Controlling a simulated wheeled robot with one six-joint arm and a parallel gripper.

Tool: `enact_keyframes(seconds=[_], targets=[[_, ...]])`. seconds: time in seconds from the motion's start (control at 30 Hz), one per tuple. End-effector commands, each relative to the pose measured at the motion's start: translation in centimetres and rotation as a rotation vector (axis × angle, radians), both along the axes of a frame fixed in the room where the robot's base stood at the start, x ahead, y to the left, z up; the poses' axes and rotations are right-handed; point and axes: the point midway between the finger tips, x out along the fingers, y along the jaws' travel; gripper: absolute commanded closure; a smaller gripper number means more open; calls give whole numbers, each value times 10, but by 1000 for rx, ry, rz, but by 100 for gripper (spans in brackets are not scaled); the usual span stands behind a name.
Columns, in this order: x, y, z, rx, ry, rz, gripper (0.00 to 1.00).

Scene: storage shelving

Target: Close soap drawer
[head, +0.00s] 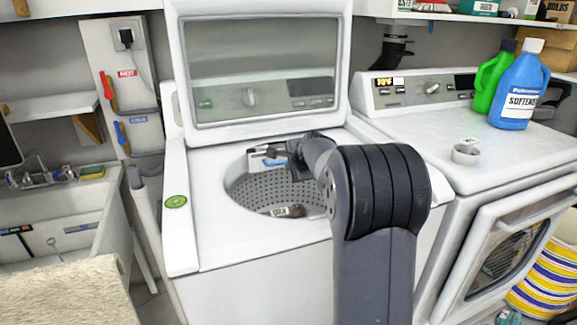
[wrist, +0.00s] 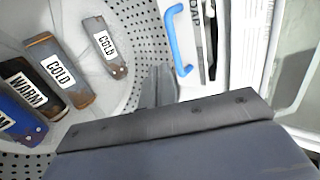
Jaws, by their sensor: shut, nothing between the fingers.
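The soap drawer (head: 262,160) is a white box with a blue handle at the back of the open washer's tub opening. In the wrist view the drawer (wrist: 208,40) shows its white face, part of a "SOAP" label and the blue handle (wrist: 176,42). It appears to stand out over the tub; how far is hard to tell. My gripper (head: 284,150) is at the drawer's right side in the head view. In the wrist view my gripper (wrist: 158,85) is shut and empty, its tip just below the blue handle. I cannot tell whether it touches the drawer.
The washer tub (head: 265,190) holds several labelled pieces, such as a "COLD" piece (wrist: 58,70). The raised lid (head: 262,65) stands behind. A dryer (head: 480,160) on the right carries a blue softener bottle (head: 520,88) and a green bottle (head: 488,80). A sink (head: 70,215) is at left.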

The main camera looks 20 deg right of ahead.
Motion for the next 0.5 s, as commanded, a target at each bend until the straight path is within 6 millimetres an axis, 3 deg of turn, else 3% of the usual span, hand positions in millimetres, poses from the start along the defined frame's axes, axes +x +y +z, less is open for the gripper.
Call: enact_keyframes(seconds=[0.3,0.5], targets=[[-45,-1,39,-1,-5,-2,100],[-65,-1,54,-1,-3,-1,100]])
